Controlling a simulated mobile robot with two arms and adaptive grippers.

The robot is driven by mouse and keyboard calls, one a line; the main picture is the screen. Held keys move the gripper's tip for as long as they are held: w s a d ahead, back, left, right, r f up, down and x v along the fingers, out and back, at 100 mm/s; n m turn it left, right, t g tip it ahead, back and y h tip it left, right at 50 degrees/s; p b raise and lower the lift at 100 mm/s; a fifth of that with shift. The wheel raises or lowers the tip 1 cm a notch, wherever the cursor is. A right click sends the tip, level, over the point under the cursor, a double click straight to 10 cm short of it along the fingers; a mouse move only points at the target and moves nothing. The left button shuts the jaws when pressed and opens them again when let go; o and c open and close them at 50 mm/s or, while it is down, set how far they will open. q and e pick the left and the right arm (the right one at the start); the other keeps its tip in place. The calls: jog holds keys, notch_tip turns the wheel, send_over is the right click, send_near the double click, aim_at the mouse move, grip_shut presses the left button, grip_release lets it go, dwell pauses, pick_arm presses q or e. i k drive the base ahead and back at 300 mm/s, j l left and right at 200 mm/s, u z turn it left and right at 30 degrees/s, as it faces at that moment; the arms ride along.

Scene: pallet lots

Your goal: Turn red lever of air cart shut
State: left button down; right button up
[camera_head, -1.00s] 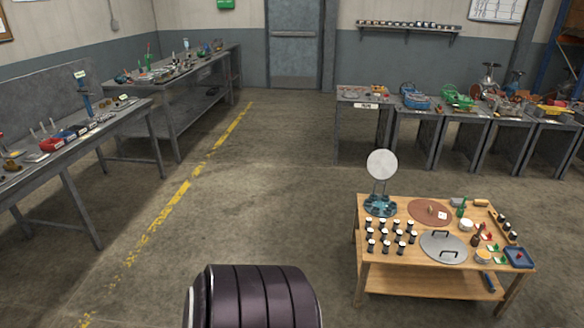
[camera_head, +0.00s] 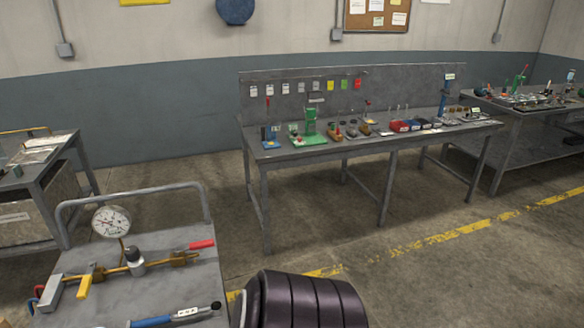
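A grey cart (camera_head: 190,270) with a tubular rail stands at the lower left of the head view. On its top a brass pipe assembly (camera_head: 158,262) runs across, with a round white dial gauge (camera_head: 111,222) above it. A red lever (camera_head: 201,244) sits at the assembly's right end and points right, roughly along the pipe. A yellow lever (camera_head: 85,280) sits nearer the left end. Neither of my grippers is in view.
A blue-handled tool (camera_head: 158,321) lies on the cart's front part. A grey workbench (camera_head: 330,150) with small items stands behind, against the wall. Another table (camera_head: 45,150) is at the left.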

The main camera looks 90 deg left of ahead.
aim_at(207, 243)
jog(key=u, duration=3.45)
jog(key=i+j, duration=0.05)
